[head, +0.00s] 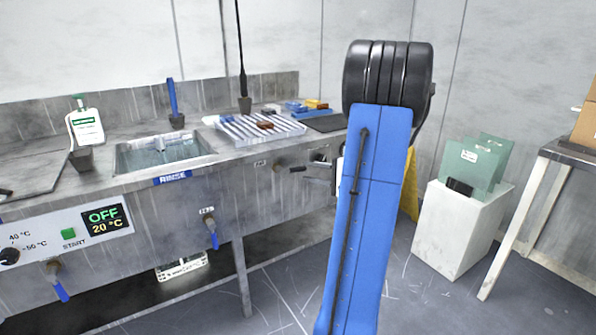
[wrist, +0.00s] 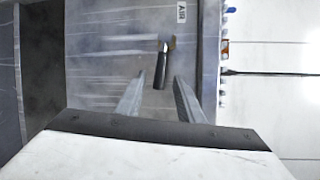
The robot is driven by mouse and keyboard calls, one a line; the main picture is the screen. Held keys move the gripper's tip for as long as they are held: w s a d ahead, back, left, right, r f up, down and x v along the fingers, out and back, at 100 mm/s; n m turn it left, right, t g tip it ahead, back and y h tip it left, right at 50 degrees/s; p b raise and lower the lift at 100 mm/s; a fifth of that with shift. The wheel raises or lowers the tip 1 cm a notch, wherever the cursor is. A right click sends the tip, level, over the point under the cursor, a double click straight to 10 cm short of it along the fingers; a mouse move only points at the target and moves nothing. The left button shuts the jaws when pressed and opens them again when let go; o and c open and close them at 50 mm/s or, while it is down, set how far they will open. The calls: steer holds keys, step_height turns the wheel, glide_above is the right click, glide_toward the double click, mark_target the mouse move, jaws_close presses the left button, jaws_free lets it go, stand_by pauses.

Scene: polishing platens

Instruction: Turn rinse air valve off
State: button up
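The air valve shows in the wrist view as a small brass body with a black lever (wrist: 161,68), beside a label reading AIR (wrist: 181,12). In the head view its lever (head: 298,169) sticks out sideways to the right from the bench's front panel, level with the panel's upper part. My gripper (wrist: 159,78) is open and empty. Its two grey fingers stand on either side of the lever's free end, with a gap visible on both sides. In the head view my gripper (head: 319,164) is just right of the lever, partly hidden by my blue arm link.
A sink basin (head: 165,150) is set in the steel bench (head: 262,205), with a RINSE label (head: 172,177) below it. A blue-handled valve (head: 212,236) hangs on the front. A slotted white rack (head: 252,130) lies on top. A white pedestal (head: 455,230) stands right.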

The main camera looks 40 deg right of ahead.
mark_target(300, 170)
steer(key=shift+x, duration=2.95)
steer(key=shift+c, duration=0.3)
jaws_close()
